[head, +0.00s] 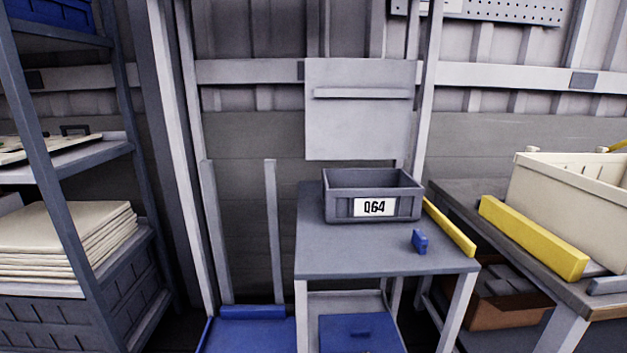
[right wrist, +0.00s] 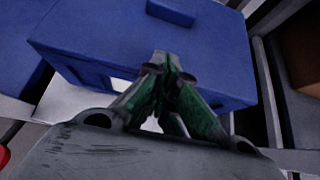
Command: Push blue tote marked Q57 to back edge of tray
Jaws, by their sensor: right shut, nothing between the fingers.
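A blue box-shaped thing (right wrist: 120,40) fills the upper part of the right wrist view, with a small raised block (right wrist: 171,12) on top. A white patch, perhaps a label, shows partly behind my fingers; no Q57 marking is readable. My right gripper (right wrist: 168,66) is shut and empty, its fingertips in front of the blue thing's near side; whether they touch it I cannot tell. In the head view a blue flat-topped thing (head: 345,341) with a small raised piece sits low under the grey table, probably the same one. Neither gripper shows in the head view.
A grey tote marked Q64 (head: 366,182) stands on the grey table (head: 340,255), beside a small blue block (head: 420,241) and a yellow bar (head: 449,227). Another blue surface (head: 240,338) lies low at left. Table legs frame the space underneath. Shelving stands left, a bench right.

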